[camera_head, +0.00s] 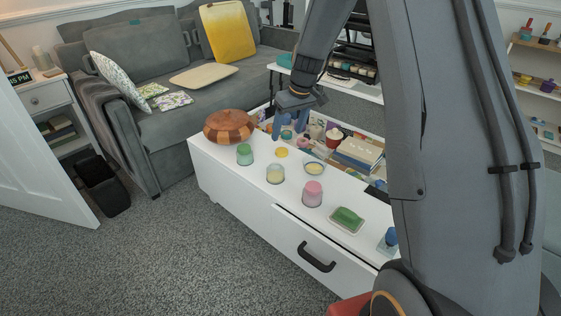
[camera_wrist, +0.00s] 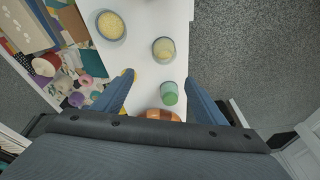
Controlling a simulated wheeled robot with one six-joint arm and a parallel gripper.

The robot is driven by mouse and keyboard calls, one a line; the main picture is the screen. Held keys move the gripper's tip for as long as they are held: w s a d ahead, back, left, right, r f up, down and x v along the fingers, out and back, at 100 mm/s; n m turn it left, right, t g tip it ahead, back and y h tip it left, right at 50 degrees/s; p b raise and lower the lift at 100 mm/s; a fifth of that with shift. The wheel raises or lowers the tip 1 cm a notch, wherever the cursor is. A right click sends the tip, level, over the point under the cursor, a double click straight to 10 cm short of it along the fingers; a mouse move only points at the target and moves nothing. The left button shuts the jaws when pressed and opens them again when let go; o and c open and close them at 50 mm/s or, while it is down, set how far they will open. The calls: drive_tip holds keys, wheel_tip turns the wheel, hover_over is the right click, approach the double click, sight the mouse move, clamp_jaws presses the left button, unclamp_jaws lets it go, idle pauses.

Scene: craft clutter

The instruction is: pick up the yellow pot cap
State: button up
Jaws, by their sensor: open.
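The yellow pot cap (camera_head: 281,152) is a small flat yellow disc lying on the white cabinet top, right of the green jar (camera_head: 245,154) and near the wooden bowl. In the wrist view a bit of yellow, probably the cap, shows beside the left fingertip (camera_wrist: 129,73); the finger hides most of it. My gripper (camera_head: 289,130) is open and empty, its blue fingers pointing down above the cabinet's far side, behind the cap in the head view. In the wrist view the gap between my gripper's fingers (camera_wrist: 160,79) shows bare white top and the green jar.
A lidded wooden bowl (camera_head: 230,126) stands at the cabinet's left end. A cream-filled jar (camera_head: 276,174), a cream-filled dish (camera_head: 315,168), a pink jar (camera_head: 312,193) and a green block on a tray (camera_head: 347,217) stand nearby. Craft clutter and books (camera_head: 359,153) fill the far side.

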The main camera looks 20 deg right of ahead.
drive_tip(key=n+t+b, duration=0.1)
drive_tip(key=n+b, duration=0.1)
drive_tip(key=b, duration=0.5)
approach(282, 150)
drive_tip(key=shift+b+x, duration=0.8)
drive_tip(key=shift+x, duration=3.2)
drive_tip(key=shift+s, duration=0.15)
drive_tip(key=c, duration=1.1)
